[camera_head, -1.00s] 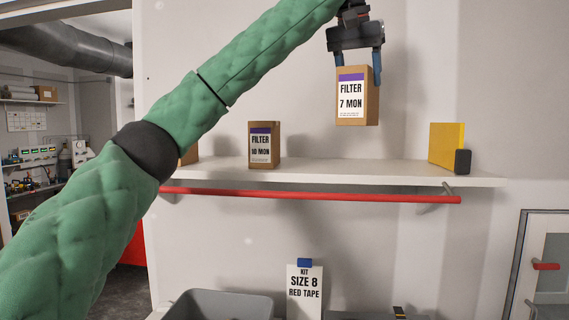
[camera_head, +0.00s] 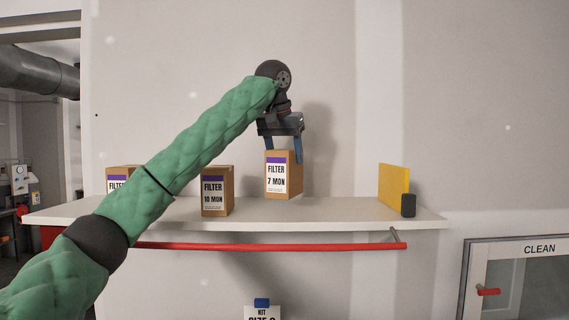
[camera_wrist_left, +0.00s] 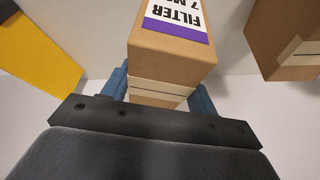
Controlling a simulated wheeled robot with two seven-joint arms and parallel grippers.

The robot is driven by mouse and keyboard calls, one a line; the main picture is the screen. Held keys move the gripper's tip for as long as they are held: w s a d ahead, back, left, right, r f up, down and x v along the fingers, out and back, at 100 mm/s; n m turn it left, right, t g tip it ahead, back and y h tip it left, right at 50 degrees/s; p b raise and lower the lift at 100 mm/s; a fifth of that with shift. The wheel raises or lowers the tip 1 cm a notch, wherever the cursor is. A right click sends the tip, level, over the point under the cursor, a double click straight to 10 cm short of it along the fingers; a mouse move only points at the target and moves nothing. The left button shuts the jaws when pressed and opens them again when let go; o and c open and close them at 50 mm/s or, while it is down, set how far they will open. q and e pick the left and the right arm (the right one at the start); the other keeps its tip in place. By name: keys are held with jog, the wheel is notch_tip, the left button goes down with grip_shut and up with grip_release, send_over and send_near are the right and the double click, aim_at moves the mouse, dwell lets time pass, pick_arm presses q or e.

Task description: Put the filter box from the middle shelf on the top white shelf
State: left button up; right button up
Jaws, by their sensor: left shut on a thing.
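The filter box labelled "FILTER 7 MON" (camera_head: 277,177) is brown with a white and purple label. My left gripper (camera_head: 284,150) comes down from above and is shut on its upper part, with a blue finger on each side. The box is upright at the top white shelf (camera_head: 330,212); I cannot tell for certain whether its base touches the surface. In the left wrist view the box (camera_wrist_left: 170,48) sits between the blue fingers. My right gripper is not in view.
A "FILTER 10 MON" box (camera_head: 216,192) stands left of the held box, and another filter box (camera_head: 121,178) is partly behind my arm. A yellow panel (camera_head: 393,185) and a black block (camera_head: 408,205) stand at the right end. A red rail (camera_head: 280,247) runs below.

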aim_at(285, 169)
pick_arm(q)
jog(key=f+p, duration=0.2)
jog(key=f, duration=0.1)
jog(key=shift+w+f+p, duration=0.2)
jog(key=shift+f+p, duration=0.05)
jog(key=shift+p, duration=0.05)
jog(key=shift+f, duration=0.25)
jog(key=shift+s+f, duration=0.1)
jog(key=shift+s, duration=0.05)
jog(key=o, duration=1.4)
jog(key=shift+f, duration=0.1)
